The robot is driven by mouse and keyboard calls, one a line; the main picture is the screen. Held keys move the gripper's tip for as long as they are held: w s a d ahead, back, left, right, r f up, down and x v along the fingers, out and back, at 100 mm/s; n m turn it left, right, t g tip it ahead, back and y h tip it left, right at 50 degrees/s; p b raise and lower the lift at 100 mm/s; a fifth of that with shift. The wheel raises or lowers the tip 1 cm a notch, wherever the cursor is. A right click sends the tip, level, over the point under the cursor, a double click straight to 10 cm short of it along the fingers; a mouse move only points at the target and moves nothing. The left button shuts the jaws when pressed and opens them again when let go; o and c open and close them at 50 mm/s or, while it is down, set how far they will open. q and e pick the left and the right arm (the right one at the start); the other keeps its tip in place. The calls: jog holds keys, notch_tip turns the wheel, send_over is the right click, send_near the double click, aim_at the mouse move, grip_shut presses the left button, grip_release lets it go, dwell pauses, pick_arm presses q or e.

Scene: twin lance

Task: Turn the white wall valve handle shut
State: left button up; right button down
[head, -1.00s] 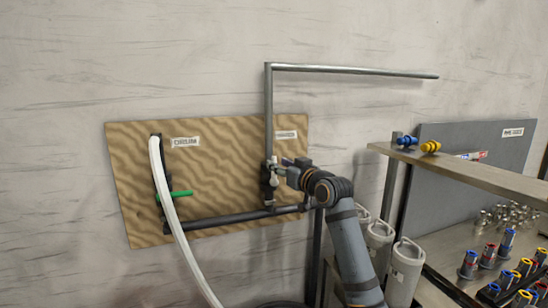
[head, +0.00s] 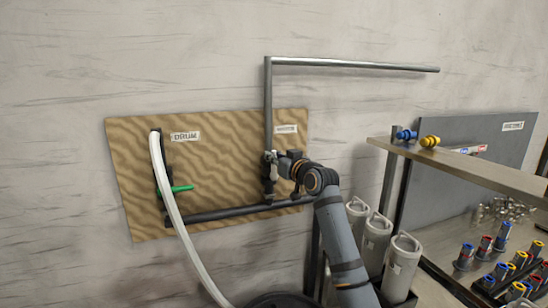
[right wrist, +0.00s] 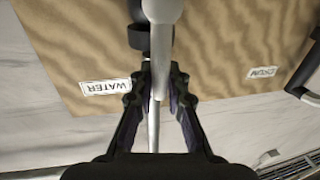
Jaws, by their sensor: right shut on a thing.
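The white valve handle (right wrist: 161,45) shows in the right wrist view as a pale bar with a rounded end, running down between my fingers. In the head view it is mostly hidden by my right gripper (head: 272,161). That gripper is at the upright metal pipe (head: 268,100), below the WATER label (head: 286,129) on the wooden board (head: 225,150). In the right wrist view the fingers of my right gripper (right wrist: 158,80) are closed in on the white handle. My left gripper is not in view.
A green handle (head: 180,189) and a white hose (head: 172,205) are at the DRUM side, left of my gripper. A dark pipe (head: 235,212) crosses the board below. Grey canisters (head: 402,264) and a shelf (head: 470,170) stand at the right.

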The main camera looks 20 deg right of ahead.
jog(key=shift+w+d+f, duration=0.1)
jog(key=shift+w+f, duration=0.05)
jog(key=shift+d+m, duration=0.1)
jog(key=shift+m, duration=0.2)
jog(key=d+f+m+t+h+p, duration=0.2)
jog(key=d+f+m+p, duration=0.4)
jog(key=m, duration=1.3)
jog(key=shift+d+f+m+t+h+p, duration=0.25)
jog(key=shift+f+h+p, duration=0.35)
jog(key=shift+p, duration=0.35)
jog(key=shift+f, duration=0.1)
